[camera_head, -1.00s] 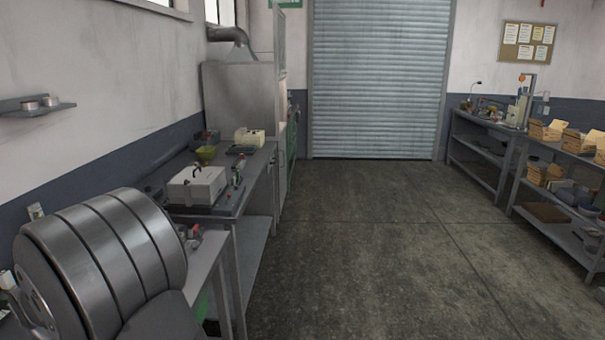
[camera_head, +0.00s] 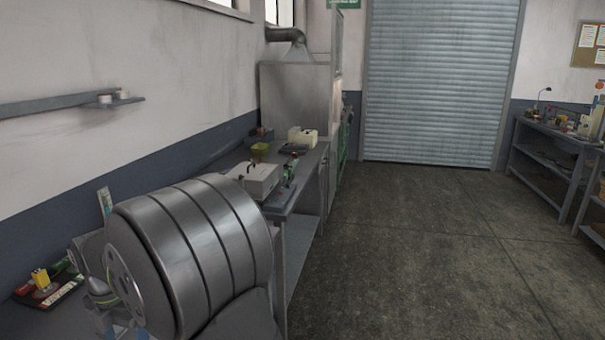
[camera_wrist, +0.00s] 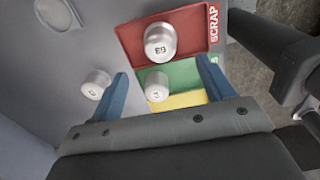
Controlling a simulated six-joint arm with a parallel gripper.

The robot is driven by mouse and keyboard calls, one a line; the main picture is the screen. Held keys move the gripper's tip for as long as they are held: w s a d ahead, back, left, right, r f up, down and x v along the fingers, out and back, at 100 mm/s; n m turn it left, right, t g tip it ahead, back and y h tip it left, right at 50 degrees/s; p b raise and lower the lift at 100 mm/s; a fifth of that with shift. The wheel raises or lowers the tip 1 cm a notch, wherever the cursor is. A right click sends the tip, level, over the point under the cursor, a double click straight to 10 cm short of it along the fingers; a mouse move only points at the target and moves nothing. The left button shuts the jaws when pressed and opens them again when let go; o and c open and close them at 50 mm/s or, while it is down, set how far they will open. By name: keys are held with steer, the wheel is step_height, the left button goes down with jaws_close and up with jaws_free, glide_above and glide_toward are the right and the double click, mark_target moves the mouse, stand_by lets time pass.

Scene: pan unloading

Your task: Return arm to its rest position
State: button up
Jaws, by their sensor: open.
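My gripper (camera_wrist: 162,68) shows in the wrist view with its two blue fingers apart and nothing between them. Beyond the fingertips are a red tray marked SCRAP (camera_wrist: 192,19), a green tray (camera_wrist: 185,76) and a yellow one (camera_wrist: 185,99). A pale metal cylinder (camera_wrist: 160,42) stands on the red tray, and a second one (camera_wrist: 157,86) is at the green tray. A third cylinder (camera_wrist: 95,85) is on the grey surface, left of the trays.
A long bench with a grey box (camera_head: 255,180) and a cream container (camera_head: 303,137) runs along the left wall. A wall shelf (camera_head: 60,107) is above. A black tray with coloured items (camera_head: 50,289) lies at the lower left. The floor (camera_head: 430,240) is clear towards the shutter.

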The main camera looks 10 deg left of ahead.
step_height(320, 180, down, 9)
steer(key=shift+d+r, duration=0.1)
steer(key=shift+r, duration=0.3)
step_height(320, 180, up, 3)
steer(key=shift+r, duration=0.2)
steer(key=w+d+r, duration=0.6)
steer(key=d+r, duration=0.1)
steer(key=d, duration=0.3)
steer(key=w+m, duration=0.7)
steer(key=m, duration=1.1)
steer(key=shift+w+f, duration=0.15)
steer(key=shift+f, duration=0.25)
steer(key=shift+d, duration=0.1)
